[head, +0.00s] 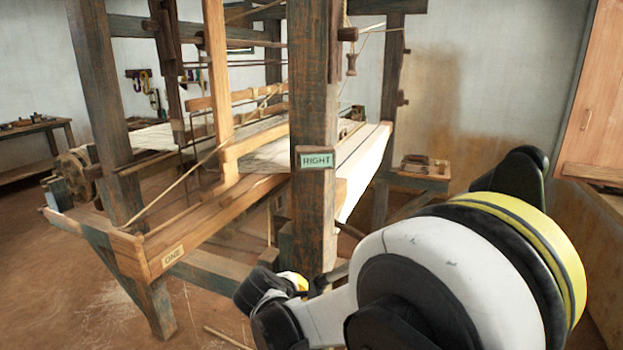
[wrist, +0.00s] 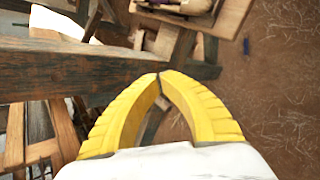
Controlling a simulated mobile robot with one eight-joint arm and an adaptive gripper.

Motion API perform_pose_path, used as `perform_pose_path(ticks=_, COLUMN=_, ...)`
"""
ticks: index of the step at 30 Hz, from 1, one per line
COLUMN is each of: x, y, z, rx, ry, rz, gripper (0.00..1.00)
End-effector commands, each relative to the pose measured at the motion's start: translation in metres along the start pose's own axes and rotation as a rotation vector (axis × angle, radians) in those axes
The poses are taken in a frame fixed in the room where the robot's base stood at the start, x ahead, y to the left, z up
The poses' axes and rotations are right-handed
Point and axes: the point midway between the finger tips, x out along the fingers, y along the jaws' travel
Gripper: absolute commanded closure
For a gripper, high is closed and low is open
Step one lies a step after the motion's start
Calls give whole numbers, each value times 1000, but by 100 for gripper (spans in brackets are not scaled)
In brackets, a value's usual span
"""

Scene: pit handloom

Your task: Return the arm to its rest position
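My arm reaches in from the right in the head view, in front of the loom post with the green "RIGHT" sign (head: 316,161). Its far end is low, near the foot of that post. My gripper (wrist: 160,76) shows in the wrist view as two yellow ribbed fingers whose tips meet. Nothing is visible between them. In the head view only a small yellow patch shows beside dark wrist parts, and the fingers cannot be made out. In the wrist view a dark wooden beam (wrist: 70,72) lies just beyond the fingertips; I cannot tell whether they touch.
The wooden loom frame fills the middle, with a beam labelled "ONE" (head: 172,256) and white cloth (head: 362,165). A small bench (head: 420,180) with tools stands behind. A wooden cabinet (head: 597,95) is at right. The earthen floor (wrist: 275,95) is open on the wrist view's right.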

Motion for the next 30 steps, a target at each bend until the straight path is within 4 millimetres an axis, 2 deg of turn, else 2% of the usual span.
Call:
perform_pose_path(ticks=1, x=-12, y=-1, z=29, rx=91, ry=14, rz=-25, gripper=100)
perform_pose_path(ticks=6, x=-52, y=-19, z=109, rx=435, ry=66, rz=-112, gripper=100)
perform_pose_path(ticks=12, x=-104, y=-64, z=181, rx=854, ry=112, rz=-205, gripper=100)
perform_pose_path(ticks=15, x=-128, y=-93, z=207, rx=1070, ry=129, rz=-248, gripper=100)
perform_pose_path(ticks=19, x=-155, y=-132, z=229, rx=1342, ry=148, rz=-297, gripper=100)
perform_pose_path(ticks=24, x=-177, y=-171, z=239, rx=1613, ry=165, rz=-341, gripper=100)
perform_pose_path(ticks=30, x=-185, y=-189, z=240, rx=1745, ry=175, rz=-363, gripper=100)
